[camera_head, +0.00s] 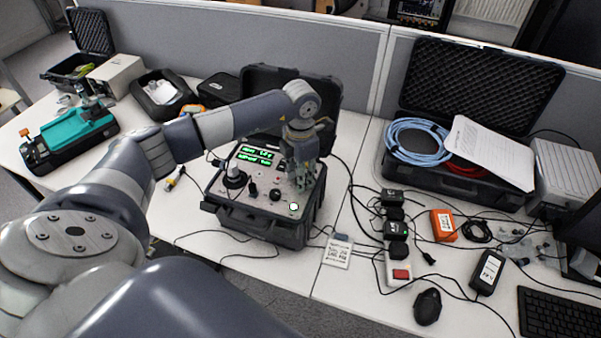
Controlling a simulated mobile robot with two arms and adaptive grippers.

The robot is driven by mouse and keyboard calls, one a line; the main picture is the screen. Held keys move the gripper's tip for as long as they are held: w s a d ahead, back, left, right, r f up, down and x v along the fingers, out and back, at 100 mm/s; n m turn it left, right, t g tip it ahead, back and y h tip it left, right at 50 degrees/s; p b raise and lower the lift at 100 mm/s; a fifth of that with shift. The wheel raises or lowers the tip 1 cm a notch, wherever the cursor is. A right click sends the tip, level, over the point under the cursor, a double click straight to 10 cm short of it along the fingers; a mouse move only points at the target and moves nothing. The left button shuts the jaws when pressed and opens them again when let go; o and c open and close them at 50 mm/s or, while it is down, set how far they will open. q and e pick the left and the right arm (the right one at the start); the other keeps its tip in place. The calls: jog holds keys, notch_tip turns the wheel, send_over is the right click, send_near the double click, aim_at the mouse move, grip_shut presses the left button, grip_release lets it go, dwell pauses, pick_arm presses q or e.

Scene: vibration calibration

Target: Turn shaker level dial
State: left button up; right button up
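The shaker unit is a black case (262,226) with a light control panel (268,208), in the middle of the table. Its panel has green lit displays (256,154), a black round part (235,178) at the left and small dark knobs, one of them near the front (275,195). Labels are too small to read, so I cannot tell which knob is the level dial. My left gripper (304,187) points down at the panel's right side, right of that knob. Its fingers are small and blend with the panel; I cannot tell whether they are open or touch anything. My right gripper is out of view.
An open black case (455,184) with blue cable (417,141) and papers stands at the right. Adapters, a power strip (397,268), loose cables and a mouse (427,306) lie right of the shaker. A teal device (75,133) sits at the far left. A grey partition (240,50) closes the back.

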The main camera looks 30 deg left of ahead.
pick_arm(q)
grip_shut()
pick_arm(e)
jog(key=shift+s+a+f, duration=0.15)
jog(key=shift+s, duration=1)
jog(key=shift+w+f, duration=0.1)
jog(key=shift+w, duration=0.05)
